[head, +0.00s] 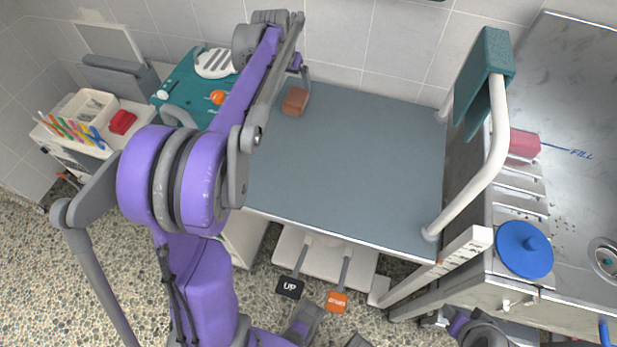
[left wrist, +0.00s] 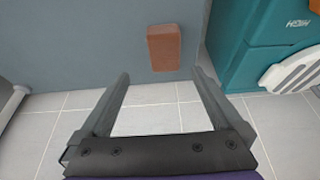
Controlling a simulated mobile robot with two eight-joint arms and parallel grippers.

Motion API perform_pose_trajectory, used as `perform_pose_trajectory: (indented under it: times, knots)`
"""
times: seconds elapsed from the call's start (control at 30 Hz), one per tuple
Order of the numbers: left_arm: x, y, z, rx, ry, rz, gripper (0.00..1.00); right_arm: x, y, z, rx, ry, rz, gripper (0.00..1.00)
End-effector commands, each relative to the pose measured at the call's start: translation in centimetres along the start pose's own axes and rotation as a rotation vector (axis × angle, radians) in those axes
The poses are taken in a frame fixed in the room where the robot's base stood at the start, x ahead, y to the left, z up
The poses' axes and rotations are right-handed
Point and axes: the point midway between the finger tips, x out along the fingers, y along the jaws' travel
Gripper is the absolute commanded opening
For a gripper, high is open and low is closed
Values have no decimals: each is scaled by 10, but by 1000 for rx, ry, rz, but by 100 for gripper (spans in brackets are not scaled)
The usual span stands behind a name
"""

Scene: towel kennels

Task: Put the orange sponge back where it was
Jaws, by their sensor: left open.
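The orange sponge (head: 295,101), a brownish-orange block, lies on the grey table top (head: 350,150) near its far left corner. In the left wrist view the sponge (left wrist: 163,47) lies just beyond the fingertips, lined up between them. My left gripper (head: 303,78) is at the table's far edge, close to the sponge. Its two fingers are spread with nothing between them, as the left wrist view (left wrist: 162,76) shows. I cannot tell whether a finger touches the sponge. My right gripper is not clearly in view.
A white rail with a teal pad (head: 484,75) stands on the table's right edge. Right of it is a metal counter (head: 580,90) with a pink block (head: 524,144) and a blue lid (head: 524,250). A teal case (left wrist: 245,45) is beside the table's left. The table's middle is clear.

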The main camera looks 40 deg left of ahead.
Motion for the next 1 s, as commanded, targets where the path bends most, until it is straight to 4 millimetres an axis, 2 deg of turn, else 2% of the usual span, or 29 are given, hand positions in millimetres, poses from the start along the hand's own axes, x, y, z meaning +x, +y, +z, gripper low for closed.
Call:
perform_pose_trajectory:
  times: [0.07,0.17,0.3,0.37,0.4,0.6,0.7,0.83,1.0]
  knots:
    - [-10,22,16,20,0,8,100,0,0,0,0,0,0,50]
    - [-27,59,51,56,3,23,100,0,0,0,0,0,0,50]
    - [-50,109,120,115,11,47,100,0,0,0,0,0,0,50]
    - [-56,126,152,141,14,57,100,0,0,0,0,0,0,50]
    - [-60,135,175,157,17,65,100,0,0,0,0,0,0,50]
    - [-62,163,279,230,34,99,100,0,0,0,0,0,0,50]
    - [-58,168,315,254,40,112,100,0,0,0,0,0,0,50]
    - [-54,170,340,271,46,120,100,0,0,0,0,0,0,50]
    - [-52,170,347,275,48,122,100,0,0,0,0,0,0,50]
